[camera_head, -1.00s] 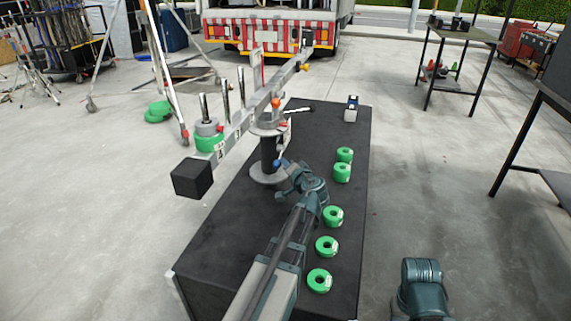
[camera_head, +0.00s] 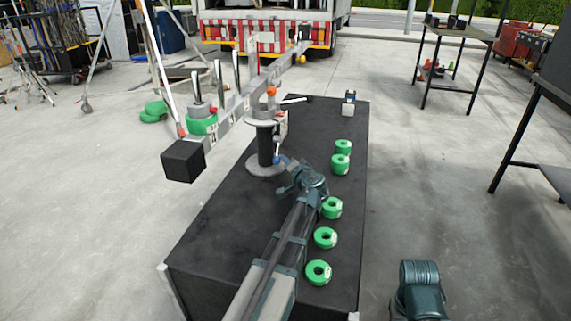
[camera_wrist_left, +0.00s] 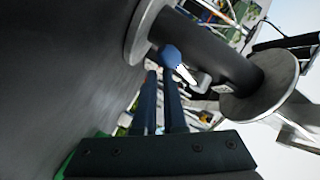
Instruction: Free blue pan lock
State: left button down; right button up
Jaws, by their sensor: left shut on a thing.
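The blue ball knob of the pan lock (camera_wrist_left: 171,57) sits on a short pale lever beside the black post of the camera head in the left wrist view. In the head view the blue knob (camera_head: 277,160) shows low on the dark post (camera_head: 265,148), just above its round grey base. My left gripper (camera_head: 284,166) reaches in to the knob from the front right. The exact contact is partly hidden.
The post stands on a black bench (camera_head: 225,240). A long grey beam (camera_head: 237,122) with pins, a green weight (camera_head: 203,124) and a black block (camera_head: 183,161) at its near end lies across the post top. Several green rings (camera_head: 325,238) line the bench's right side.

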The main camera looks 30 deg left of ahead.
pick_arm(q)
jog(key=shift+w+a+f+b, duration=0.4)
jog(key=shift+a+f, duration=0.1)
jog(key=shift+f, duration=0.1)
dwell(0.4)
jog(key=p+v, duration=0.1)
jog(key=v, duration=0.3)
jog(key=p+v, duration=0.1)
jog(key=v, duration=0.4)
jog(key=p+v, duration=0.1)
jog(key=v, duration=0.4)
jog(key=shift+w+d+r, duration=0.1)
jog(key=shift+w+d, duration=0.2)
jog(key=shift+w, duration=0.05)
notch_tip(320, 180, up, 12)
jog(key=w+a+n+g+h+p, duration=0.1)
jog(key=n+g+h+p, duration=0.4)
jog(key=p, duration=1.9)
jog(key=shift+a, duration=0.55)
jog(key=shift+w+f, duration=0.1)
jog(key=shift+f, duration=0.2)
